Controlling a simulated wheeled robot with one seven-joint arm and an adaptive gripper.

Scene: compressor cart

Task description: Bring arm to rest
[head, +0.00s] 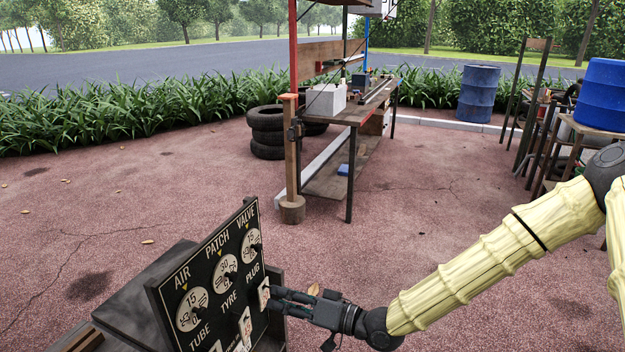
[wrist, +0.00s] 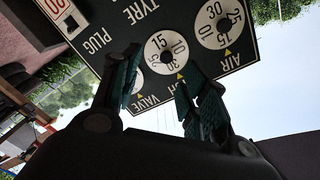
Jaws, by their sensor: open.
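My arm (head: 500,257) comes in from the right in the head view, wrapped in a pale yellow cover. My gripper (head: 275,297) is at the right edge of a black panel (head: 212,262), close to the white plate under PLUG (head: 264,294). I cannot tell whether it touches the panel. In the wrist view my gripper (wrist: 160,92) has its two green-padded fingers apart with nothing between them. The panel's dials, marked AIR (wrist: 221,25), PATCH and VALVE, lie beyond the fingers, upside down in that view.
The panel stands on a dark cart (head: 130,310). A workbench (head: 355,112) with a grey box stands behind, beside stacked tyres (head: 266,132). Blue barrels (head: 478,94) and a cluttered rack (head: 560,125) are at the right. Open red paving lies between.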

